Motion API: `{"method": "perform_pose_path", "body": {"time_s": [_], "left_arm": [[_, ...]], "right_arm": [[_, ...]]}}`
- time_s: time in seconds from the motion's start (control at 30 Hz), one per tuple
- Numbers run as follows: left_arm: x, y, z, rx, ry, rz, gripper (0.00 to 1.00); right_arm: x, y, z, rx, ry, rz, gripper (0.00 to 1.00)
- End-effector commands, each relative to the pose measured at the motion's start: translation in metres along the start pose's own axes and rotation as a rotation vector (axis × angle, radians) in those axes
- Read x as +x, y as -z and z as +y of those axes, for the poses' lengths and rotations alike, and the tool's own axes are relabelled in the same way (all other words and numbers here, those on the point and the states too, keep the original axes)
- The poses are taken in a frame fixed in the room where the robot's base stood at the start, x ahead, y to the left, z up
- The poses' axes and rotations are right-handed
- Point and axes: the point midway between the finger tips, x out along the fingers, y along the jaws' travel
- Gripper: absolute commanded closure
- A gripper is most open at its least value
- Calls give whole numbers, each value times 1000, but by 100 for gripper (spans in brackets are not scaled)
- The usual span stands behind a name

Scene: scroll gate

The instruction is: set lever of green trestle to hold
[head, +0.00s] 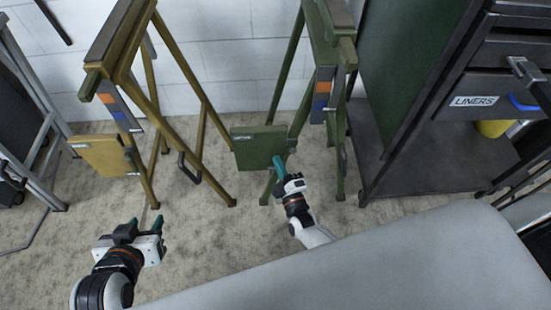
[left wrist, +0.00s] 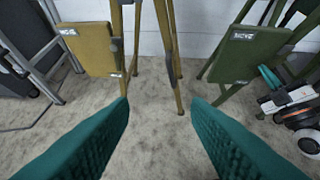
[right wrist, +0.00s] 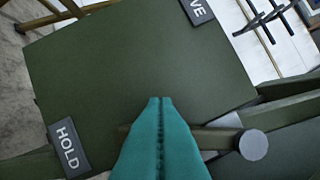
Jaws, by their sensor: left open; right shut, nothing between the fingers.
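The green trestle (head: 337,95) stands behind my right gripper, with a flat green panel (head: 248,152) on its left side. In the right wrist view the panel (right wrist: 140,55) carries a HOLD label (right wrist: 69,147) at lower left and a label ending in "VE" (right wrist: 197,9) at top right. A bar that looks like the lever (right wrist: 218,138) lies across the panel's lower part, with a round grey end (right wrist: 253,145); my fingers hide its middle. My right gripper (head: 279,162) is shut and empty in front of the panel; contact is unclear. My left gripper (head: 138,229) is open and empty.
A yellow trestle (head: 125,50) with a yellow panel (head: 103,156) stands left of the green one. A dark cabinet with a LINERS drawer (head: 473,101) stands at right. A grey surface (head: 400,260) fills the near right. Carpet (head: 200,235) between is clear.

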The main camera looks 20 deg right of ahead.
Motion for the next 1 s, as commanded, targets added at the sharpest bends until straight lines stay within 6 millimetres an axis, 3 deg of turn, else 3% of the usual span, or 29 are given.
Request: {"method": "perform_pose_path", "body": {"time_s": [0.2, 0.4, 0.63, 1.0], "left_arm": [[-21, 46, 6, -6, -15, 282, 56], [-38, 74, 10, -11, -24, 450, 56], [-50, 89, 12, -14, -28, 542, 56], [-52, 92, 12, -15, -29, 561, 56]], "right_arm": [[-3, 9, 0, -149, -53, 1, 100], [-5, 15, 0, -239, -83, 1, 100], [-6, 19, 1, -289, -101, 0, 100], [-7, 20, 1, -298, -104, 1, 100]]}}
